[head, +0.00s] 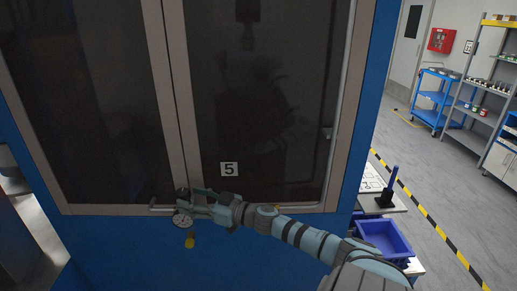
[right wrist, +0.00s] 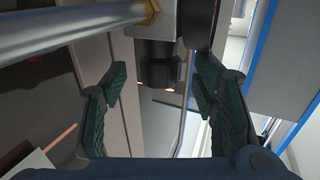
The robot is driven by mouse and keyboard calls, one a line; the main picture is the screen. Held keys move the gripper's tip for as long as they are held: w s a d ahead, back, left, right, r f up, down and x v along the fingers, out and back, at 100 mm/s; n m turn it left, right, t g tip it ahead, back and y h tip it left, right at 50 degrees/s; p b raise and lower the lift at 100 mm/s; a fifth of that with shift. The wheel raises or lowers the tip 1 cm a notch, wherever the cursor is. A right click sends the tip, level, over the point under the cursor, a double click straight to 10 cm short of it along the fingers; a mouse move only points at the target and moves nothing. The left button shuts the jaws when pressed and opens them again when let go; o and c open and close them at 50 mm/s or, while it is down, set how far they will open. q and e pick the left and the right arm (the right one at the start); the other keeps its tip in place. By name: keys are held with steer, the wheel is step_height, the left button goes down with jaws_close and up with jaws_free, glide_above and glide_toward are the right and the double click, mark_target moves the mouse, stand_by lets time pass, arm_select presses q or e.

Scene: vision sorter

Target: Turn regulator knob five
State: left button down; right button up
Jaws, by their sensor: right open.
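Regulator five is on the lower front of the blue machine, below the label "5" (head: 229,169). Its round gauge (head: 182,220) faces out, with a yellow part (head: 190,242) under it. My right gripper (head: 191,201) is at the regulator, its fingers pointing left. In the right wrist view, the open right gripper (right wrist: 161,74) has one finger on each side of the black regulator knob (right wrist: 156,66), with gaps visible between fingers and knob. The knob hangs off a grey metal body (right wrist: 155,20). My left gripper is not in view.
A metal pipe (right wrist: 60,30) runs into the regulator body. Dark glass doors (head: 110,100) in beige frames stand just behind. At right are a blue bin (head: 383,237), a dark stand with a blue post (head: 386,199), and shelves farther back.

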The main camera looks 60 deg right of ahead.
arm_select(q)
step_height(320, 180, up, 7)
steer(key=p, duration=0.6)
arm_select(e)
steer(key=a+v, duration=0.1)
steer(key=v, duration=1)
arm_select(q)
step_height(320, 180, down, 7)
steer(key=b, duration=0.7)
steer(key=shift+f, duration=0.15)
arm_select(e)
steer(key=s+f+m+g+h, duration=0.1)
steer(key=s+f+g+h, duration=0.2)
steer(key=f, duration=1.1)
steer(key=s+d+f+m+g+h, duration=0.1)
steer(key=s+f, duration=0.5)
steer(key=f, duration=0.9)
steer(key=shift+s+d+f+g+h, duration=0.35)
steer(key=shift+g+h, duration=0.55)
steer(key=shift+g, duration=0.3)
